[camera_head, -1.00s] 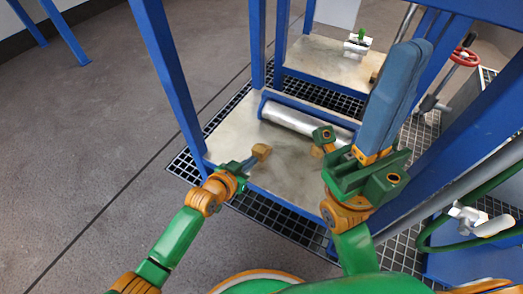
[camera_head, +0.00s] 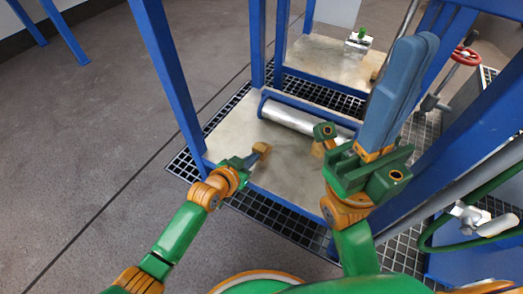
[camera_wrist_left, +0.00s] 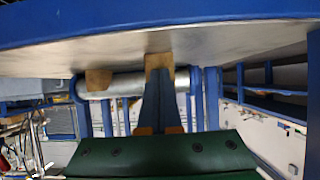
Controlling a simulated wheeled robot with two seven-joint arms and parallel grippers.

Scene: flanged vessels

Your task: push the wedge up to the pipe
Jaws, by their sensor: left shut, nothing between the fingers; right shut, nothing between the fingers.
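A small tan wedge (camera_head: 262,149) stands on the metal plate (camera_head: 228,133), at the tips of my left gripper (camera_head: 251,159). The gripper is shut with nothing between its fingers. In the left wrist view, the wedge (camera_wrist_left: 158,62) shows directly beyond the blue fingers (camera_wrist_left: 158,95); the exact contact is hard to tell. The silver pipe (camera_head: 298,119) lies behind, with a gap of bare plate before the wedge.
Blue frame posts (camera_head: 172,85) rise around the plate, and a blue rail runs behind the pipe. Dark floor grating (camera_head: 275,218) borders the plate. A red handwheel (camera_head: 466,57) and green hose (camera_head: 430,235) are at the right. Plate left of the wedge is clear.

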